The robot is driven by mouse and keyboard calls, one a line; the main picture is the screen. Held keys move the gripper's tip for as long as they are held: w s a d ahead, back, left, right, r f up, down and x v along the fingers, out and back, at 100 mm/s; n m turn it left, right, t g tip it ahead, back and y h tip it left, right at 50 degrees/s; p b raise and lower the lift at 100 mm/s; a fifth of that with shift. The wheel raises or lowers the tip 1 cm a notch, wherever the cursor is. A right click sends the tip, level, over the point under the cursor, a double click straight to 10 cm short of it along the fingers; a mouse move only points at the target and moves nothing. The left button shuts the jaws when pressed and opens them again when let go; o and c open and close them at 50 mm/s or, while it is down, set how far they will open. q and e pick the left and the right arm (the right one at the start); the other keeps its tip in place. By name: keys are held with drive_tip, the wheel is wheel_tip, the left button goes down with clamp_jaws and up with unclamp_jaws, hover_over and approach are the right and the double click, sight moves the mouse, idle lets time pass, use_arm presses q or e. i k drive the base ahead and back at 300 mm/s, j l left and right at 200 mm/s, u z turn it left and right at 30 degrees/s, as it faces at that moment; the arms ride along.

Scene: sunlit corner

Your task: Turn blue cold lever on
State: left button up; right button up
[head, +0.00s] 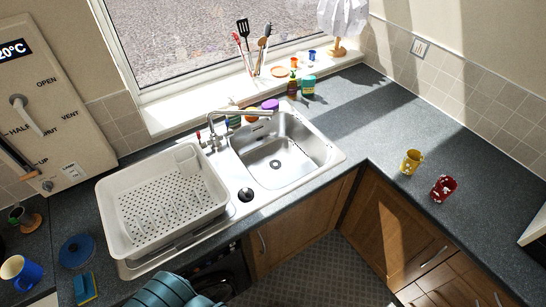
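The chrome mixer tap (212,138) stands at the back edge of the sink unit, with its spout reaching right over the steel basin (280,150). A small lever with a red end (199,134) is on the tap's left side. No water is visible in the basin. Neither of my grippers is in view.
A white dish rack (162,200) fills the drainer left of the basin. A ribbed teal object (165,291) is at the bottom edge.

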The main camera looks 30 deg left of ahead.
sight(228, 133)
drive_tip(key=u, duration=1.4)
